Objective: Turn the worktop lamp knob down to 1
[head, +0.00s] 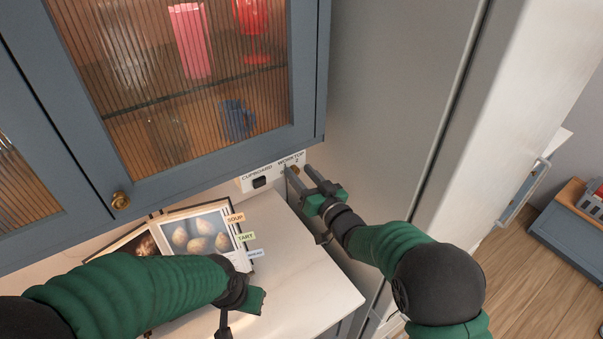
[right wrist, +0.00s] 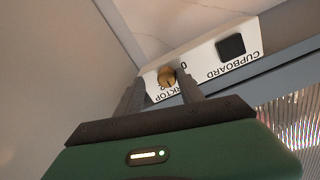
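The brass worktop lamp knob (right wrist: 167,77) sits on a white panel (head: 246,184) under the wall cupboard, below the word WORKTOP. It also shows in the head view (head: 294,169), partly hidden by my gripper. A 0 and a 2 are legible around it; its pointer setting is too small to tell. My right gripper (right wrist: 158,80) is at the knob with one finger on each side. The fingers are apart, and a gap shows on the left side of the knob in the right wrist view. My left gripper (head: 240,308) is above the worktop, away from the panel, its fingers mostly hidden.
A black switch (head: 262,182) labelled CUPBOARD is beside the knob. The glass-fronted cupboard (head: 225,160) overhangs the panel. A tall grey cabinet side (head: 385,90) stands close on the right.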

